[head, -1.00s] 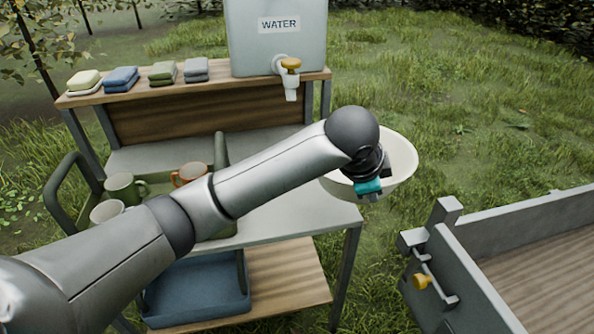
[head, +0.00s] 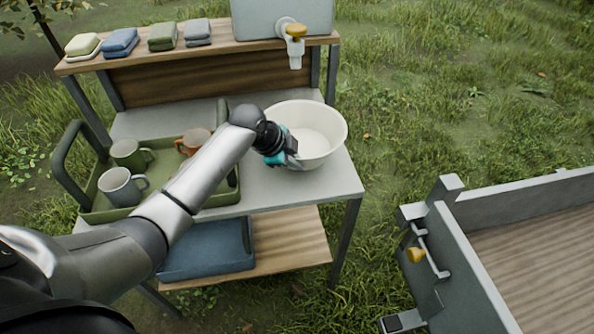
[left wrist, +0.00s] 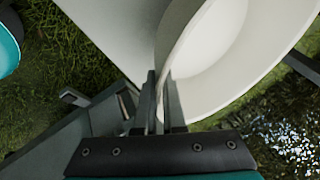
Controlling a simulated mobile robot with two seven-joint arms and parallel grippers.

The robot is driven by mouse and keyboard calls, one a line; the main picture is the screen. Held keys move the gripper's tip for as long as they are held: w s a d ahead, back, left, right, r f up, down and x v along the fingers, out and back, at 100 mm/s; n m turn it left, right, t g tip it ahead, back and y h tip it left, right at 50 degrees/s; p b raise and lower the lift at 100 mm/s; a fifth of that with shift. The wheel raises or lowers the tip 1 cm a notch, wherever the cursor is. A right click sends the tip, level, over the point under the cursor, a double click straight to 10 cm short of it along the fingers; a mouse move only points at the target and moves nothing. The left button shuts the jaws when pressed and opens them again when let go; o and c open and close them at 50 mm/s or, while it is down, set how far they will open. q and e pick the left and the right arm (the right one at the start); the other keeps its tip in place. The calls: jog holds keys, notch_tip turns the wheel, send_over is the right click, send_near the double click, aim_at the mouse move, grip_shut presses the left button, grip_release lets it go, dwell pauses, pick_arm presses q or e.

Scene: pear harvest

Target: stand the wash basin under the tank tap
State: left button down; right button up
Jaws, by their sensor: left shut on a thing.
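The white wash basin (head: 322,125) is upright over the right part of the grey table top (head: 310,189), in front of and below the tank tap (head: 294,46). I cannot tell whether its base touches the table top. My left gripper (head: 292,163) is shut on the basin's near left rim. In the left wrist view the basin's wall (left wrist: 208,60) runs between the two fingers (left wrist: 160,105). The tap has a yellow handle and a white spout on the grey water tank (head: 280,15), whose top is cut off. My right gripper is not in view.
A green tray (head: 105,215) with several mugs stands on the table's left. A blue tub (head: 205,250) is on the lower shelf. A grey-walled cart (head: 470,260) stands at the right.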

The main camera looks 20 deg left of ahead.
pick_arm(q)
jog(key=shift+w+f+b, duration=0.1)
jog(key=shift+f+b, duration=0.35)
jog(key=shift+f, duration=1.65)
jog(key=shift+f, duration=0.15)
jog(key=c, duration=1.4)
grip_release()
jog(key=shift+f, duration=0.1)
jog(key=shift+c, duration=0.2)
jog(key=o, duration=0.4)
jog(key=shift+o, duration=0.2)
jog(key=shift+r, duration=0.3)
jog(key=p+v, duration=0.3)
jog(key=v, duration=0.9)
